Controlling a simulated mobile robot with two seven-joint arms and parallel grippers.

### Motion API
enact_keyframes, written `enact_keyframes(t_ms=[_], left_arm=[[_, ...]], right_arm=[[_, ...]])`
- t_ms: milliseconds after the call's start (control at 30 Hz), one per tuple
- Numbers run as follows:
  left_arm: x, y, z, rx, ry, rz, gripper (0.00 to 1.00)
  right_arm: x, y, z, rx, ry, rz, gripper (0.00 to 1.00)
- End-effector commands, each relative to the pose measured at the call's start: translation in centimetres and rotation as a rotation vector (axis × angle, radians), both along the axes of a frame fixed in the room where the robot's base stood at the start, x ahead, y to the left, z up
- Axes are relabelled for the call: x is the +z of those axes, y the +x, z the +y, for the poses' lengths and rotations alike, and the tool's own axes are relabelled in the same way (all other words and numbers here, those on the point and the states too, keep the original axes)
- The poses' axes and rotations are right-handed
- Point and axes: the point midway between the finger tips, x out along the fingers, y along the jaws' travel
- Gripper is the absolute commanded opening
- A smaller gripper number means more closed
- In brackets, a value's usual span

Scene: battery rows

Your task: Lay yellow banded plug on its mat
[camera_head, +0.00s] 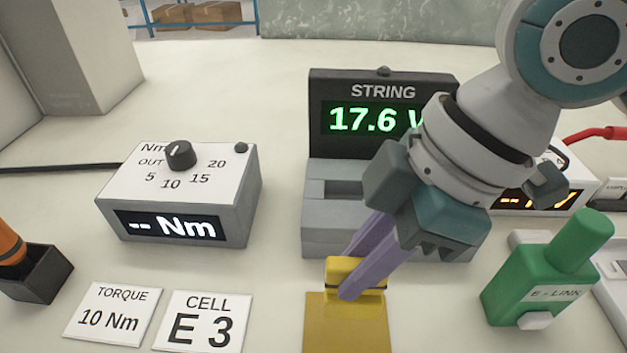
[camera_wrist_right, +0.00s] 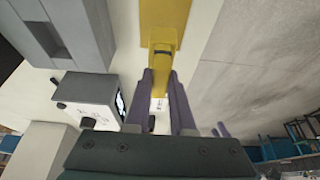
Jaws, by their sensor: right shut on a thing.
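The yellow plug (camera_head: 345,268) with a dark band is between the purple fingers of my right gripper (camera_head: 352,290), which is shut on it. It also shows in the right wrist view (camera_wrist_right: 161,60), at the fingertips. The yellow mat (camera_head: 346,325) lies on the table at the bottom middle of the head view. The plug is at the mat's far edge and overlaps it in the picture; I cannot tell whether it touches. The fingers hide part of the plug. My left gripper is not in view.
The STRING display unit (camera_head: 335,215) stands just behind the plug. A green E-LINK plug (camera_head: 520,290) is to the right. The torque box (camera_head: 160,190), a black holder (camera_head: 42,280) and TORQUE (camera_head: 110,315) and CELL (camera_head: 205,325) cards are to the left.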

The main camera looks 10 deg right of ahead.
Motion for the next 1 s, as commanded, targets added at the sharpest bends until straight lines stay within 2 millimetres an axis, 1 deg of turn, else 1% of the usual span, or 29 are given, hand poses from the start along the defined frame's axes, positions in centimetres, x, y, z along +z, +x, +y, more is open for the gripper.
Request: enact_keyframes(t_ms=[167,300,400,667,800,833,1000], left_arm=[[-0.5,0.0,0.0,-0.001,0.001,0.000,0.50],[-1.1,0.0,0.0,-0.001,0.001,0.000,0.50],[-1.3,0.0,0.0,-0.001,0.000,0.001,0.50],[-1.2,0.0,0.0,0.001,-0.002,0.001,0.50],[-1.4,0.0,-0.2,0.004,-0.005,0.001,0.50],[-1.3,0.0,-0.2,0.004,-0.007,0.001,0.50],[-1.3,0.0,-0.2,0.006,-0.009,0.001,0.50]], right_arm=[[-1.8,0.0,0.0,-0.002,0.000,0.001,0.00],[-4.1,0.0,0.0,-0.001,0.000,0.002,0.00],[-5.0,0.0,0.0,-0.001,0.000,0.000,0.00],[-5.0,0.0,0.0,-0.001,0.000,-0.002,0.00],[-5.4,0.0,0.0,-0.001,0.001,-0.001,0.00],[-5.4,0.0,0.0,0.000,0.000,-0.001,0.25],[-5.3,0.0,0.0,0.000,0.000,-0.001,0.45]])
